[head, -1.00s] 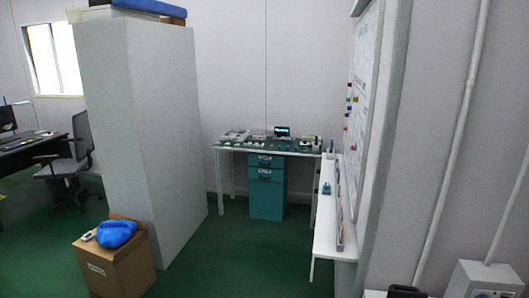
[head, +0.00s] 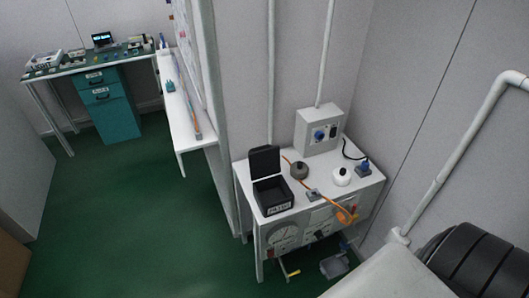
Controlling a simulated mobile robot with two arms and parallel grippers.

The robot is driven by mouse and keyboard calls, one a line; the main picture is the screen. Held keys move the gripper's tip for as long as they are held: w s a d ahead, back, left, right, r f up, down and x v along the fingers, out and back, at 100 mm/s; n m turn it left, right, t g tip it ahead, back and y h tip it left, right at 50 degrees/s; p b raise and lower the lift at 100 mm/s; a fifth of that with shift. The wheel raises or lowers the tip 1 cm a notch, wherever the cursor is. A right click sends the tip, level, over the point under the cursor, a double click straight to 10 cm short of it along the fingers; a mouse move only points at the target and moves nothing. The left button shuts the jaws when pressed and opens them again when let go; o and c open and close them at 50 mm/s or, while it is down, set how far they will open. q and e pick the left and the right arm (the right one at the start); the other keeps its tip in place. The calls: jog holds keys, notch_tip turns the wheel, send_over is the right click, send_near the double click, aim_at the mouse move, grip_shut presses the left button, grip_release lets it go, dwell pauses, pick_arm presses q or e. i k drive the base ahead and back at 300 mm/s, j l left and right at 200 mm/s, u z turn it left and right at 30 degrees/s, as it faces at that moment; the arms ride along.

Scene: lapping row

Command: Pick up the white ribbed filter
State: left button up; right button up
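A small white rounded object with a dark top (head: 342,176) stands on the white side table (head: 243,170) at right of centre in the head view. It may be the white ribbed filter, but it is too small to make out ribs. A similar dark grey rounded object (head: 299,170) stands to its left. Neither of my grippers is in view.
On the side table are an open black box (head: 270,195) with a label, an orange cable (head: 325,203) and a blue-and-grey device (head: 363,168). A grey switch box (head: 318,130) is behind. A large dark ribbed shape (head: 475,262) fills the lower right. Green floor (head: 130,215) is clear at left.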

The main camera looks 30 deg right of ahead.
aim_at(341, 176)
jog(key=i+j+z, duration=0.1)
jog(key=i+z, duration=0.45)
jog(key=i+j+z, duration=0.3)
jog(key=z, duration=0.25)
jog(key=i+j+z, duration=0.35)
jog(key=z, duration=0.2)
jog(key=i+j+z, duration=0.2)
jog(key=j+z, duration=0.35)
jog(key=j, duration=0.15)
jog(key=i+j+z, duration=0.1)
jog(key=j+z, duration=0.4)
jog(key=j, duration=0.15)
jog(key=j+z, duration=0.55)
jog(key=k+j+z, duration=0.2)
jog(key=j+z, duration=0.35)
jog(key=j, duration=0.2)
jog(key=k+j+z, duration=0.3)
jog(key=j+z, duration=0.25)
